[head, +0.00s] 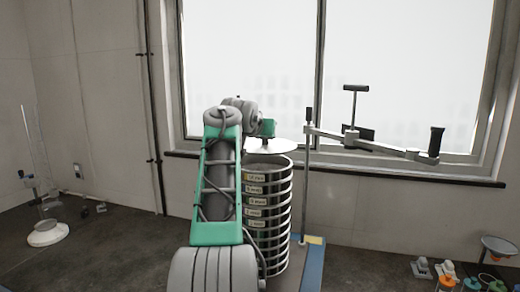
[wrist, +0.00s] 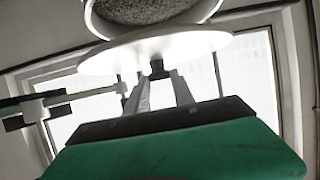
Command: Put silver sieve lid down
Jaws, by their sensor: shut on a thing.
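The silver sieve lid (head: 266,146) is a pale, thin disc. It is just above and slightly behind the open top of the sieve stack (head: 268,215) in the head view. My gripper (head: 266,136) is shut on the lid's small dark knob. In the wrist view my two gripper fingers (wrist: 158,88) close around the knob, and the lid (wrist: 112,58) spreads beyond them. The top sieve (wrist: 216,8) shows past the lid's edge, with grey grains inside. The lid looks apart from the stack, but part of the stack's rim is hidden.
A clamp arm (head: 375,146) on an upright rod (head: 307,175) stands right of the stack. Several small bottles and a funnel (head: 497,245) are at the far right. A stand with a white base (head: 48,233) is at the far left. The left bench is mostly clear.

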